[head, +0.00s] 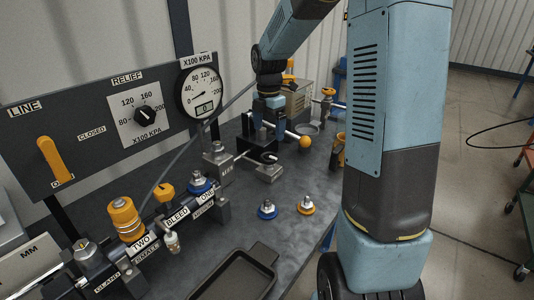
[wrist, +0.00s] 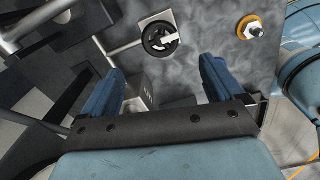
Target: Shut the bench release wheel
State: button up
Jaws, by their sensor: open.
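A small dark handwheel (wrist: 160,39), which I take as the bench release wheel, sits on a square grey plate in the wrist view. A pale bar or mark lies across its right side. In the head view the wheel (head: 268,157) shows small and dark by a low metal block on the bench. My gripper (wrist: 160,72) is open, its two blue fingers apart and empty. The wheel lies past the fingertips and between them in the picture, with no visible contact. In the head view my gripper (head: 266,135) is just above and behind the wheel, partly hiding its surroundings.
A coupler with an orange ring (head: 305,206) and one with a blue ring (head: 267,209) stand in front on the bench. A rod with a yellow ball (head: 305,142) is close right of my gripper. A manifold (head: 165,226) and gauge panel (head: 92,125) stand left. A dark tray (head: 240,274) lies nearest.

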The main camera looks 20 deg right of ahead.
aim_at(269, 156)
notch_tip(269, 156, down, 10)
jog(key=shift+d, duration=0.1)
dwell(0.4)
